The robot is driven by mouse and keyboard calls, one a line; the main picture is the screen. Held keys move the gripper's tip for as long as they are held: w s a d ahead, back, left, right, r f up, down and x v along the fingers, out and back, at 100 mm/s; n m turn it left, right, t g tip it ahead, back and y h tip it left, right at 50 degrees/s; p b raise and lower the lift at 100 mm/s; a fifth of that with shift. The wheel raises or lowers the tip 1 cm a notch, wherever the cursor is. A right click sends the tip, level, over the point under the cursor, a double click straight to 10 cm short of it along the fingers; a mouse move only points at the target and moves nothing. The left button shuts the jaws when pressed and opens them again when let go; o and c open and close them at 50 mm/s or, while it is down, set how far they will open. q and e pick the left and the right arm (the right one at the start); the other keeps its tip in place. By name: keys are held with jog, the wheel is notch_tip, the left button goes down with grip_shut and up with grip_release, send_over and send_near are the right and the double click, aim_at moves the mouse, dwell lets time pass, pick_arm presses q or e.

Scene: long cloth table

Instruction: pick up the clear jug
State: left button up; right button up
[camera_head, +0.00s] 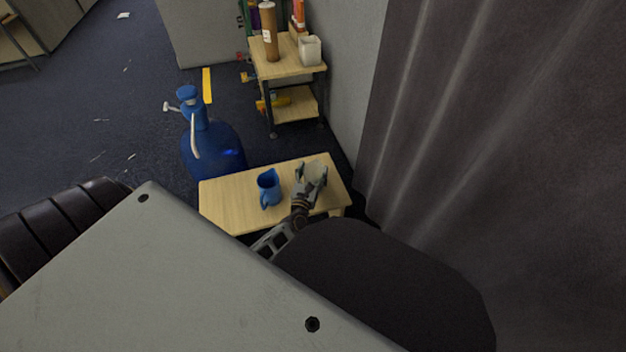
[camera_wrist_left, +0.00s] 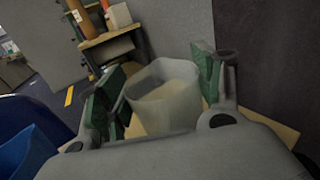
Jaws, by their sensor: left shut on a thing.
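The clear jug (camera_wrist_left: 165,100) is a translucent, pale vessel. It stands between the green-padded fingers of my left gripper (camera_wrist_left: 158,85) in the left wrist view. In the head view my left gripper (camera_head: 311,178) is at the right part of a small wooden table (camera_head: 232,210), shut on the clear jug (camera_head: 316,172), which is partly hidden by the fingers. I cannot tell whether the jug touches the table. My right gripper is not in view.
A blue jug (camera_head: 268,187) stands on the table just left of the gripper. A large blue bottle-shaped container (camera_head: 212,150) is behind the table's left side. A wooden shelf cart (camera_head: 288,62) stands behind. A dark curtain (camera_head: 480,120) hangs at right.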

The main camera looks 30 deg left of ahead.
pick_arm(q)
jog(key=shift+r, duration=0.2)
notch_tip(320, 180, up, 10)
jog(key=p, duration=0.5)
jog(key=shift+f, duration=0.2)
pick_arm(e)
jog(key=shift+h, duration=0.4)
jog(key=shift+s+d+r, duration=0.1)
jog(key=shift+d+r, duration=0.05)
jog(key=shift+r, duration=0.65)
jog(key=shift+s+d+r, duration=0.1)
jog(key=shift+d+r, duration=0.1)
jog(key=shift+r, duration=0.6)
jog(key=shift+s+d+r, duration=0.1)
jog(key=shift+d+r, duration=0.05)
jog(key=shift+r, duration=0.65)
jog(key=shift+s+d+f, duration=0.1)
